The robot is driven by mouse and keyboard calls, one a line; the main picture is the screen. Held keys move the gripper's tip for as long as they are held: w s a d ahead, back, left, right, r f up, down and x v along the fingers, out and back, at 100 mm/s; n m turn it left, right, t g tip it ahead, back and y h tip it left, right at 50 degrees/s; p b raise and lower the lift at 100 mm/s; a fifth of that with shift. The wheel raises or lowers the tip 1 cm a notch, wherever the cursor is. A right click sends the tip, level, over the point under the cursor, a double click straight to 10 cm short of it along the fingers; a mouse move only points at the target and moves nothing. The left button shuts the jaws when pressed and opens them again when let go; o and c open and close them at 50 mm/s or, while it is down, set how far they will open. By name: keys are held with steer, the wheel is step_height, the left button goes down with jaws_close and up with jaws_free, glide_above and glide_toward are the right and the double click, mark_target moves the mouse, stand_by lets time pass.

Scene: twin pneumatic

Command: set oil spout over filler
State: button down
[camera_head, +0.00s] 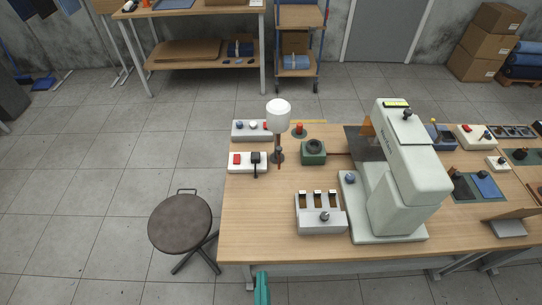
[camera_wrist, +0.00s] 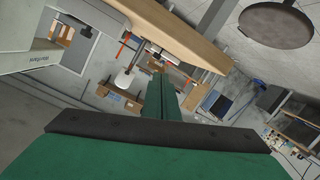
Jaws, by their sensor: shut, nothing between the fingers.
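I cannot tell for sure which thing is the oil spout or the filler. A green block with a dark round opening (camera_head: 313,148) stands on the table, left of the pale green machine. A small red piece (camera_head: 299,129) stands on a round dark base just behind that block. A blue piece with a yellow tip (camera_head: 434,124) is at the back right, partly beside the machine. My gripper (camera_head: 262,288) shows teal below the table's front edge, apart from all these. In the wrist view its green fingers (camera_wrist: 161,95) are together and empty.
The pale green machine (camera_head: 405,180) stands tall on the table. A white-shaded lamp (camera_head: 278,112), button boxes (camera_head: 252,131) (camera_head: 240,162) and a three-slot white unit (camera_head: 320,218) stand around. A stool (camera_head: 180,222) is left of the table. The table's front left is bare.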

mark_target(279, 149)
steer(key=w+a+r+n+t+h, duration=0.1)
steer(key=w+r+n, duration=0.4)
steer(key=w, duration=0.7)
steer(key=w+r+n+h, duration=0.1)
steer(key=w+r+n, duration=0.4)
steer(key=w, duration=0.7)
steer(key=shift+w+a+r+t, duration=0.15)
steer(key=shift+a+r+t, duration=0.25)
steer(key=shift+r, duration=0.1)
steer(key=w+d+f, duration=0.1)
steer(key=w+d, duration=0.3)
steer(key=w, duration=0.6)
steer(key=shift+w+d, duration=0.25)
steer(key=shift+d, duration=0.1)
